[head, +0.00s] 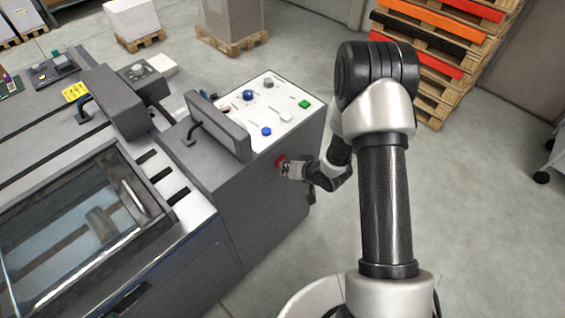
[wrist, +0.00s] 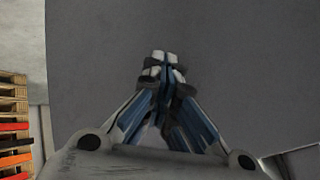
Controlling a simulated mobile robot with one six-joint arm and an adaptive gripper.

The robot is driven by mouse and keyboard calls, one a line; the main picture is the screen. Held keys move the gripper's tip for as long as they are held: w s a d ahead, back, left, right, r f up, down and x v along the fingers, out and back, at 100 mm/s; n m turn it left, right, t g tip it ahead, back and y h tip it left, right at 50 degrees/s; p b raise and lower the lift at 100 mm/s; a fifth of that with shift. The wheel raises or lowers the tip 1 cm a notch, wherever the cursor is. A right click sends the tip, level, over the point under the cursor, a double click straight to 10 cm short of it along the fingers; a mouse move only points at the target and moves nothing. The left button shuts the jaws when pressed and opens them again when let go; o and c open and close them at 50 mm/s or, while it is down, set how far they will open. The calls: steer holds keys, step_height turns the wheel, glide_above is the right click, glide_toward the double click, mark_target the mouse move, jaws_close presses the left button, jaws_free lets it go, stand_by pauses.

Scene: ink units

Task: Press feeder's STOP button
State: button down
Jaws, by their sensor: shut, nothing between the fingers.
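A red button (head: 279,160) sits on the grey end face of the machine (head: 235,205), below the white control panel. No label on it is readable, so I cannot tell for sure that it is STOP. My gripper (head: 284,169) is right at this button in the head view and partly covers it. Whether the fingertips touch it I cannot tell. In the wrist view my gripper (wrist: 163,64) is shut and empty, fingertips together in front of a plain grey face (wrist: 240,60). The button does not show there and may be hidden behind the fingers.
The white control panel (head: 285,92) on top carries several blue, green, grey and white buttons. A dark raised guard with a handle (head: 217,127) stands beside it. Stacked pallets (head: 440,50) stand behind my arm. The floor (head: 480,220) at the right is free.

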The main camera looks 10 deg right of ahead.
steer(key=shift+s+d, duration=0.5)
steer(key=shift+s, duration=0.15)
steer(key=s+d, duration=0.1)
steer(key=s, duration=0.1)
steer(key=s+d, duration=0.2)
stand_by(0.5)
stand_by(0.7)
